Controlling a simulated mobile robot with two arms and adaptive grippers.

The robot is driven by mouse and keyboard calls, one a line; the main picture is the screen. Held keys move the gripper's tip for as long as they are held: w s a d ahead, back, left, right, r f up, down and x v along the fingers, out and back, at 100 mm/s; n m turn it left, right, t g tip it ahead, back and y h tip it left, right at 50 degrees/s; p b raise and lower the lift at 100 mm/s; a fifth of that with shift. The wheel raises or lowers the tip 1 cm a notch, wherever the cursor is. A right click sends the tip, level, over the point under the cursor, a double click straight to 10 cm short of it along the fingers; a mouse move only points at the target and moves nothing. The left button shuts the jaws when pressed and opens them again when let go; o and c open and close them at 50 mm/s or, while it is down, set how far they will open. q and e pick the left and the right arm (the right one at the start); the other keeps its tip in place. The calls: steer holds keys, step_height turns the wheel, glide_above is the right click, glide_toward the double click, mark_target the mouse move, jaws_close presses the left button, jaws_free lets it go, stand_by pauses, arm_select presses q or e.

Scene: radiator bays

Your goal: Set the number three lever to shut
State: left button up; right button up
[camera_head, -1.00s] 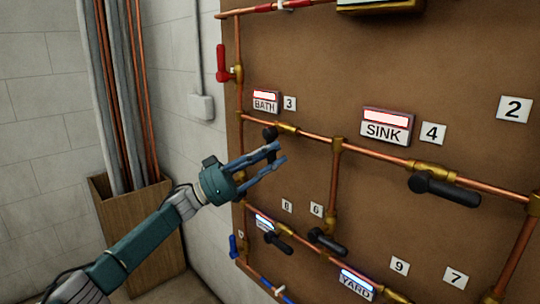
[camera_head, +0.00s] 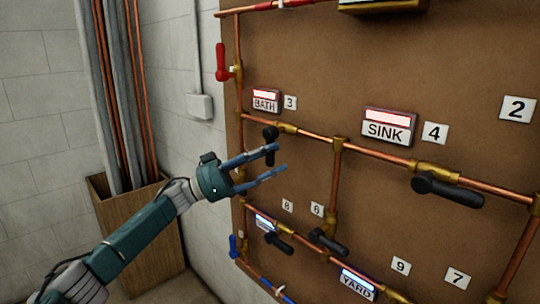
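The number three lever (camera_head: 270,133) is black and sits on the copper pipe below the BATH label (camera_head: 265,101) and the number 3 plate (camera_head: 290,102). Its handle hangs down, across the line of the pipe, and is partly hidden by my upper finger. My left gripper (camera_head: 280,158) is open, with its two blue fingers pointing right. The upper finger crosses in front of the handle and the lower finger is below it. I cannot tell whether they touch. My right gripper is not in view.
The SINK lever (camera_head: 446,190) by plate 4 (camera_head: 434,133) lies right. Two more black levers, by plate 8 (camera_head: 287,205) and plate 6 (camera_head: 317,209), are below. A red lever (camera_head: 222,62) is upper left. A wooden bin (camera_head: 150,240) with pipes stands left.

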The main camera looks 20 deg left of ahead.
arm_select(q)
steer(key=shift+r, duration=0.2)
steer(key=shift+s+a, duration=0.1)
steer(key=shift+a, duration=0.1)
steer(key=v, duration=1.1)
steer(key=shift+a+f, duration=0.25)
steer(key=shift+f, duration=0.1)
steer(key=shift+s, duration=0.1)
